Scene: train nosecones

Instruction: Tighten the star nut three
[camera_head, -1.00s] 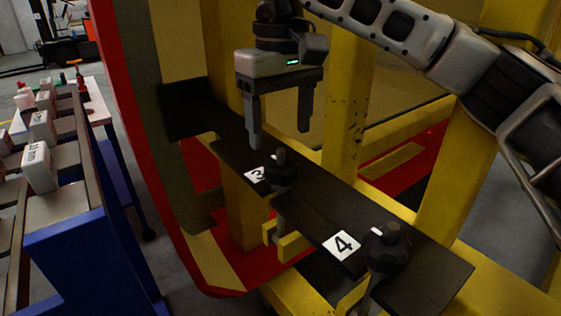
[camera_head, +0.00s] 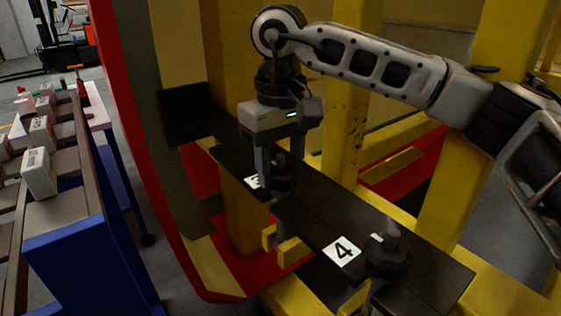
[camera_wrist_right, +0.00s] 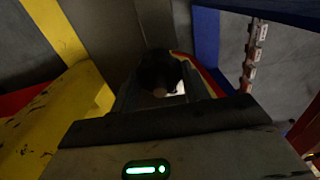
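Star nut three (camera_head: 282,180) is a dark knob on the black plate (camera_head: 315,222), beside a partly covered white "3" label (camera_head: 253,181). My right gripper (camera_head: 280,185) points down over it, one finger on each side. In the right wrist view the dark knob (camera_wrist_right: 160,72) lies between the fingers, with a light patch visible between it and the right-hand finger. The fingers look open; contact with the nut cannot be made out. My left gripper is not in view.
Another dark star nut (camera_head: 386,255) stands beside a white "4" label (camera_head: 342,251) at the near end of the plate. Yellow posts (camera_head: 345,110) rise close behind my right gripper. A blue-framed rack (camera_head: 75,255) with white boxes (camera_head: 38,172) stands at the left.

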